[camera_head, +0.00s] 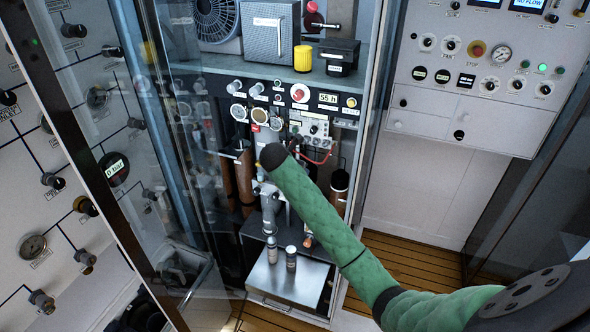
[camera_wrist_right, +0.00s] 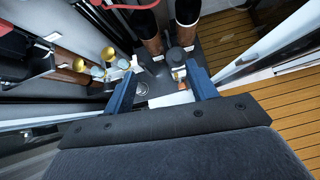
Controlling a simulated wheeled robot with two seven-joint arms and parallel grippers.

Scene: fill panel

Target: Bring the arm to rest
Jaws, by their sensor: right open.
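My right arm (camera_head: 320,220), in a green sleeve, comes in from the lower right of the head view and reaches into the open cabinet. My right gripper shows in the wrist view (camera_wrist_right: 162,70), with its two blue fingers apart. A small dark-capped fitting (camera_wrist_right: 176,57) appears near the fingertips; I cannot tell whether anything touches it. I see nothing held between the fingers. In the head view I cannot make out the fingers, and the arm hides part of the cabinet. My left arm and gripper are not in view.
A glass door (camera_head: 120,130) stands left of the cabinet. Brown cylinders (camera_head: 243,175) stand inside, also in the wrist view (camera_wrist_right: 147,30). Two small bottles (camera_head: 291,258) stand on a silver box (camera_head: 285,285). A control panel (camera_head: 480,75) is at right. Wooden floor (camera_head: 400,255) is clear.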

